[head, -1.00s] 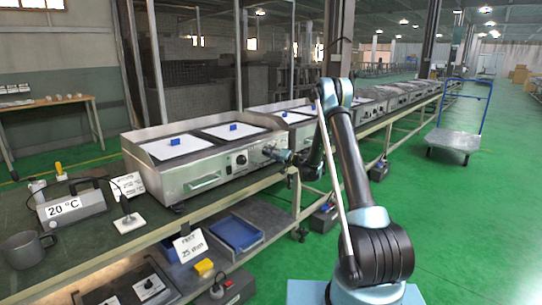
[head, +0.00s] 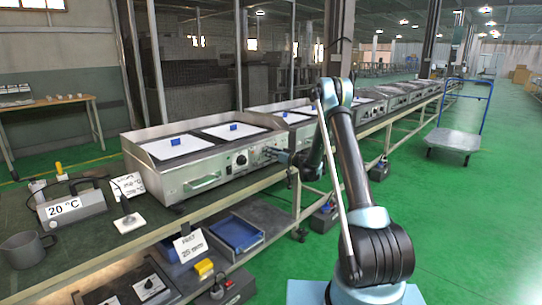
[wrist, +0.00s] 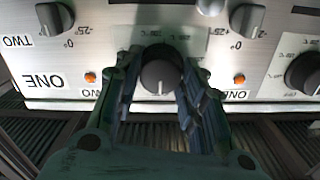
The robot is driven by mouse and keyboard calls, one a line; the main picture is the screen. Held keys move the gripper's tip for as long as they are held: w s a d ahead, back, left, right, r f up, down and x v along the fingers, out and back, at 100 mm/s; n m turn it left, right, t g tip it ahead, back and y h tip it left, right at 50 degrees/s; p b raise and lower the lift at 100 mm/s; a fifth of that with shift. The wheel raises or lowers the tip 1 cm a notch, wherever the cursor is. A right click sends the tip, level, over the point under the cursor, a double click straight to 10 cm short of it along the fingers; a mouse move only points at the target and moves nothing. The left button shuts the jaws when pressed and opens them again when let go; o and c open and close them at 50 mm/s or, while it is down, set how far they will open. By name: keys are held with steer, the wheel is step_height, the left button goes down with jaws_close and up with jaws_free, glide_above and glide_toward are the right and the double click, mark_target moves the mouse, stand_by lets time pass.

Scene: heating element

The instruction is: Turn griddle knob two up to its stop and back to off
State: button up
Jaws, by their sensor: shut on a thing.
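The steel griddle (head: 205,160) stands on the bench in the head view, with two white plates on top. My gripper (head: 270,153) is at the right part of its front panel. In the wrist view my gripper (wrist: 160,88) has one finger on each side of a large dark round knob (wrist: 160,72) and is shut on it. A white pointer mark shows on the knob's lower face. Another large knob (wrist: 303,73) is at the right edge; it is free. Labels reading ONE and TWO show on the panel, partly hidden by the fingers.
Two smaller knobs (wrist: 55,18) with degree scales sit along the top of the wrist view. Orange lamps (wrist: 90,77) flank the held knob. A 20 °C device (head: 72,205) and a mug (head: 25,248) stand on the bench at left. Green floor at right is open around a trolley (head: 455,140).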

steer(key=shift+w, duration=0.1)
stand_by(0.4)
steer(key=o, duration=1.1)
steer(key=shift+c, duration=0.2)
steer(key=v, duration=1.2)
